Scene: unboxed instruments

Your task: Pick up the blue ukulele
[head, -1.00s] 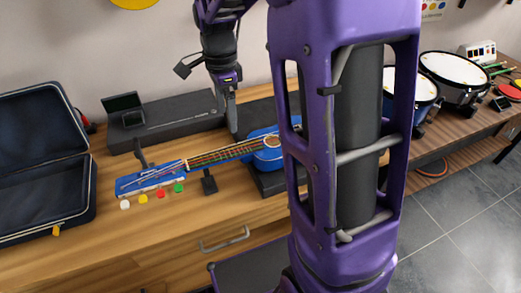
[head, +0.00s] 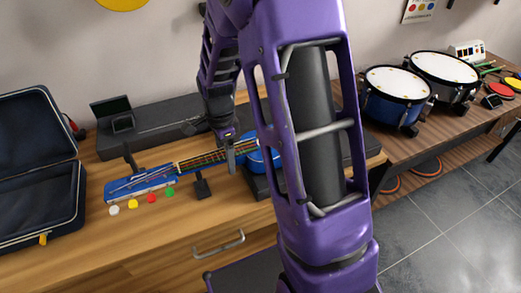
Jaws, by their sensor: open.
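The blue ukulele (head: 252,162) lies across the wooden table, its dark neck (head: 205,156) pointing left to a blue headstock end. Its body is largely hidden behind my purple arm. The neck lies over a small black stand (head: 202,187), and the body appears to rest on a dark support. My gripper (head: 230,165) points down at the neck, close to where it meets the body. It is open; whether its fingers are around the neck or touching it I cannot tell.
An open dark case (head: 40,205) stands at the left. A long black box (head: 165,124) lies behind the ukulele. Several coloured picks or buttons (head: 133,204) lie in front of the headstock end. Drums (head: 398,95) stand on another table at the right.

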